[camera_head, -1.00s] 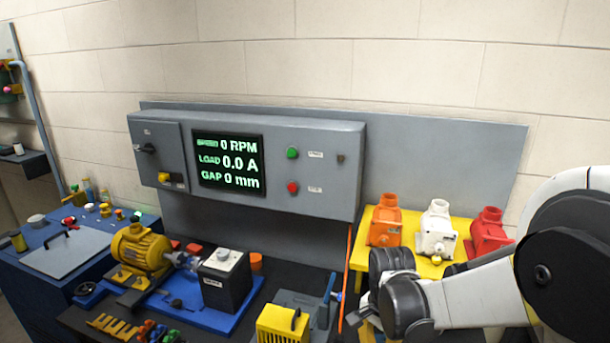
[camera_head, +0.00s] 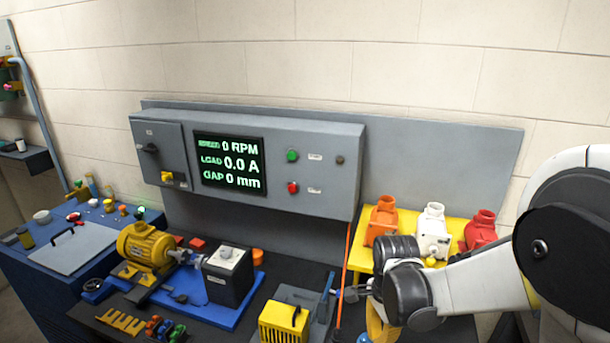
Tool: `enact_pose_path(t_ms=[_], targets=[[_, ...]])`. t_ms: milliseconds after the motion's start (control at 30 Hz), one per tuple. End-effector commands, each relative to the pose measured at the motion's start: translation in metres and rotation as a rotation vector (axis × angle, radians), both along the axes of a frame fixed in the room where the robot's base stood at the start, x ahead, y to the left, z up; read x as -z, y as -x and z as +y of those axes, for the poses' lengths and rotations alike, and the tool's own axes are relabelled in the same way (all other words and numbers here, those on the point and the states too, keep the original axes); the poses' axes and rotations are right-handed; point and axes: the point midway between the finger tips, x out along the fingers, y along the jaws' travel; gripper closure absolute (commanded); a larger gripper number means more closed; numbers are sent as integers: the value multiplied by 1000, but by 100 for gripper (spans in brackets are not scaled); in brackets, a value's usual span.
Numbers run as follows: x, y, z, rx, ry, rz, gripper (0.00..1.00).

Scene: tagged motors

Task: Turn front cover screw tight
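A yellow motor (camera_head: 146,246) sits on a blue base plate (camera_head: 212,316) on the dark bench, left of centre. A black box with a pale top and a round knob (camera_head: 226,260) stands to its right on the same plate. I cannot make out a front cover screw on any of these. My gripper (camera_head: 352,293) seems to show as a small grey shape left of my dark wrist, right of the grey vise-like fixture. It is well apart from the yellow motor. Its fingers are too small and partly hidden to tell whether they are open or hold anything.
Orange, white (camera_head: 433,232) and red housings stand on a yellow stand (camera_head: 361,258) behind my wrist. A grey fixture with a yellow grille block (camera_head: 283,322) is at the front centre. A panel screen (camera_head: 229,163) reads 0 RPM, 0.0 A, 0 mm. Small coloured parts lie front left.

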Motion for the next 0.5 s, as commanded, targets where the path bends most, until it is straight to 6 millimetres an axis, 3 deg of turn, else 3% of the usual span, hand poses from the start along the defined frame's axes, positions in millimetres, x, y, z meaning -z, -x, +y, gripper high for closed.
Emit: enact_pose_path(t_ms=[267,500], targets=[[12,1,-2,87,1,0,100],[44,1,-2,85,1,0,100]])
